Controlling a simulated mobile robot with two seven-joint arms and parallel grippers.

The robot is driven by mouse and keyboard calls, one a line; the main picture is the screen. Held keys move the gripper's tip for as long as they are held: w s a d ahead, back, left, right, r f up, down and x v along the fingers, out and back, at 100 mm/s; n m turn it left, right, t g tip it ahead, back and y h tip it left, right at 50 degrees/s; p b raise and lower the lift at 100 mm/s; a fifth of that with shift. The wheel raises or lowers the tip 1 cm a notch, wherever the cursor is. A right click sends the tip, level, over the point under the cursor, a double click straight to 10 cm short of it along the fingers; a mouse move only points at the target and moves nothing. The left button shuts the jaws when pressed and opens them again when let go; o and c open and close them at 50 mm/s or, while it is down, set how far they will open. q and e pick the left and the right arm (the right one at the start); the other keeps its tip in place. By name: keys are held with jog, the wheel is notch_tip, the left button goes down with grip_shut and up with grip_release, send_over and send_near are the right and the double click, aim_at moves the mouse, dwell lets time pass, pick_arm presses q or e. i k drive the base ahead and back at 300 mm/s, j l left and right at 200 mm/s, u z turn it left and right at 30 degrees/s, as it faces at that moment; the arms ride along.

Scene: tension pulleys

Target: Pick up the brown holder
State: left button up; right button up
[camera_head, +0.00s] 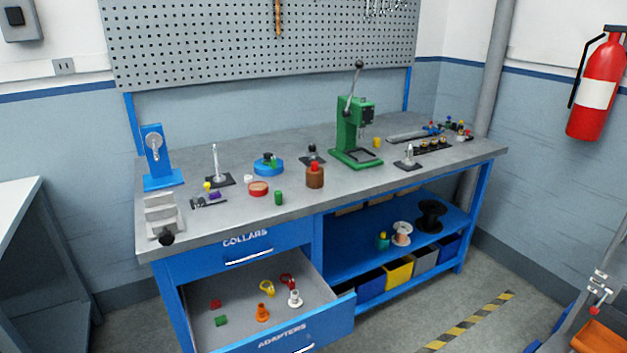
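The brown holder (315,179) appears to be the short brown cylinder standing upright on the grey workbench top (355,188), near its front edge. A smaller red piece (314,166) sits on top of it or in it; I cannot tell which.
A green press (352,135) stands behind and right of the holder. A green cylinder (278,198) and a red round dish (258,188) lie to its left. The open adapters drawer (330,308) juts out below. A fire extinguisher (597,85) hangs at right.

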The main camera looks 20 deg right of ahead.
aim_at(314, 179)
jog(key=l+u, duration=0.1)
jog(key=u, duration=0.4)
jog(key=l+u, duration=0.2)
jog(key=u, duration=0.3)
jog(key=l+u, duration=0.5)
jog(key=l, duration=0.35)
jog(key=k+l+u, duration=0.1)
jog(key=l, duration=0.2)
jog(key=k+l, duration=0.1)
jog(key=l, duration=0.2)
jog(key=l+u, duration=0.15)
jog(key=k+l, duration=0.1)
jog(key=l, duration=0.25)
jog(key=k+l, duration=0.1)
jog(key=l, duration=0.2)
jog(key=k+l, duration=0.15)
jog(key=l, duration=0.2)
jog(key=i+u, duration=0.05)
